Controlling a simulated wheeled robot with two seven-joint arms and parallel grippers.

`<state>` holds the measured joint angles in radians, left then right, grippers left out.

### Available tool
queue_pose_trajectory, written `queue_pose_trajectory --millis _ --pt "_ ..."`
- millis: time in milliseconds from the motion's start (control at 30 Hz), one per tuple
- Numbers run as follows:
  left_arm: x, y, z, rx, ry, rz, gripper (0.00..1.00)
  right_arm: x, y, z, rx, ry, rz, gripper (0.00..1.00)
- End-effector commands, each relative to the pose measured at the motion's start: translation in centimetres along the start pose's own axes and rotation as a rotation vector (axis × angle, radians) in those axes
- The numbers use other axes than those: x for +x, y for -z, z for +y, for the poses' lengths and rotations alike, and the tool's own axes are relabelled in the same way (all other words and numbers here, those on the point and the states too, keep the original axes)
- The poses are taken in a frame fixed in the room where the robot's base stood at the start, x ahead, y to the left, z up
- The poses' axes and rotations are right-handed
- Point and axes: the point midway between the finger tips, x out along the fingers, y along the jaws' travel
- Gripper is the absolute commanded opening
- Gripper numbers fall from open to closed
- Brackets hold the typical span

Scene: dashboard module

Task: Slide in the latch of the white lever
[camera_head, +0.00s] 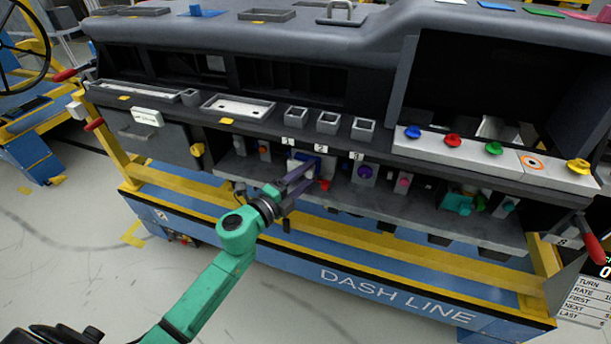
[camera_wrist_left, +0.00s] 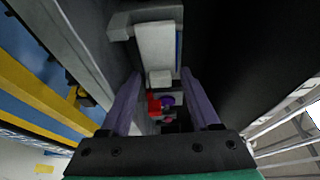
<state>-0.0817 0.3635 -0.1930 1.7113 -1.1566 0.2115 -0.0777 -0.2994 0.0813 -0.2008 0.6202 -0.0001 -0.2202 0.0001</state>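The white lever (camera_wrist_left: 157,48) shows in the left wrist view as a pale bar with a small white block (camera_wrist_left: 160,77) at its near end. In the head view, a pale plate with a blue part (camera_head: 313,160) sits under the dashboard by label 2, partly hidden by my fingers. My left gripper (camera_head: 311,173) reaches in there with its purple fingers apart. In the left wrist view, the fingertips (camera_wrist_left: 160,73) stand on either side of the white block, with visible gaps. I cannot tell whether the block is the latch. My right gripper is not in view.
A red part (camera_head: 324,185) and a purple knob (camera_head: 365,173) are close right of my fingers. The dashboard's overhanging edge (camera_head: 390,163) is above, and a yellow rail (camera_head: 350,236) runs below. Coloured buttons (camera_head: 452,140) line the ledge at right.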

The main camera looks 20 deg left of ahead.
Motion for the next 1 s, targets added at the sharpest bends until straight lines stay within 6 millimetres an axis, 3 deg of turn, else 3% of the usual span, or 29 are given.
queue_pose_trajectory --millis 267,800,1000 --pt "-1.9 0.0 0.3 -0.001 -0.003 0.0 0.62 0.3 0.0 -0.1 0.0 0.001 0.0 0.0" --pt "-13.4 0.0 0.4 -0.003 -0.003 -0.002 0.62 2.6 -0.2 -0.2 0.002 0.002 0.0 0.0" --pt "-14.6 0.0 0.0 -0.001 0.0 0.0 0.62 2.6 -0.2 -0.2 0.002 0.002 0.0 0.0"
